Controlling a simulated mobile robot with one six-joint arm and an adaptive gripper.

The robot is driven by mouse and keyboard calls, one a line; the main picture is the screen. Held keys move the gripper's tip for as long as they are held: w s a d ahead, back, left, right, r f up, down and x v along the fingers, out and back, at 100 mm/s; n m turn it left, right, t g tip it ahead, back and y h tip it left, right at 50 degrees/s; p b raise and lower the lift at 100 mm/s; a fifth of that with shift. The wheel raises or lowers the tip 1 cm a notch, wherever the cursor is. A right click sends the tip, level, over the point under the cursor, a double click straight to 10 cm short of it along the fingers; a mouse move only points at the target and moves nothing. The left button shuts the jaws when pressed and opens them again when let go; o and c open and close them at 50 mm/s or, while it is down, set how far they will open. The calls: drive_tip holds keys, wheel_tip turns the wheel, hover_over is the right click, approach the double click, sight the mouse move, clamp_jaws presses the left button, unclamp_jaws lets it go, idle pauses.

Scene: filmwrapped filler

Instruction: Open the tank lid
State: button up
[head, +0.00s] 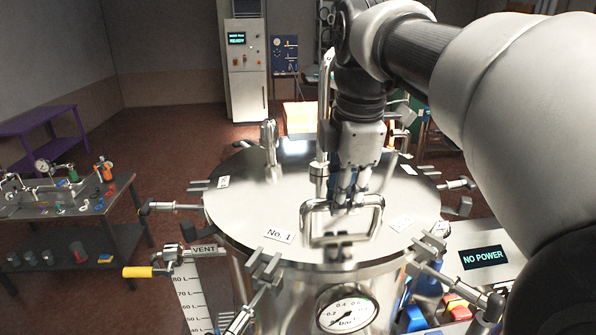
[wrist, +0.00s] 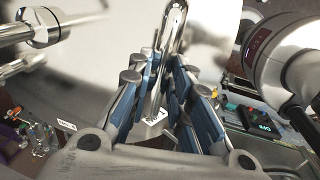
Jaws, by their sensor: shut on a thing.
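The tank lid (head: 245,205) is a round shiny steel disc lying flat on the tank (head: 290,300), with a "No. 1" label. A steel loop handle (head: 376,218) stands on the lid near its front. My gripper (head: 345,203) reaches down to this handle from above, and its fingers are shut on the bar. In the wrist view, the blue-padded fingers stand on both sides of the bright handle bar (wrist: 176,30). The fingers hide part of the handle. Several clamps, such as one at the left (head: 172,207) and one at the right (head: 455,184), stick outward around the rim.
A vent valve with a yellow lever (head: 140,272) is at the tank's left, and a pressure gauge (head: 346,309) is on its front. A "NO POWER" panel (head: 484,256) stands at the right. A cluttered bench (head: 70,208) is at the left.

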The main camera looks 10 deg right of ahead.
clamp_jaws()
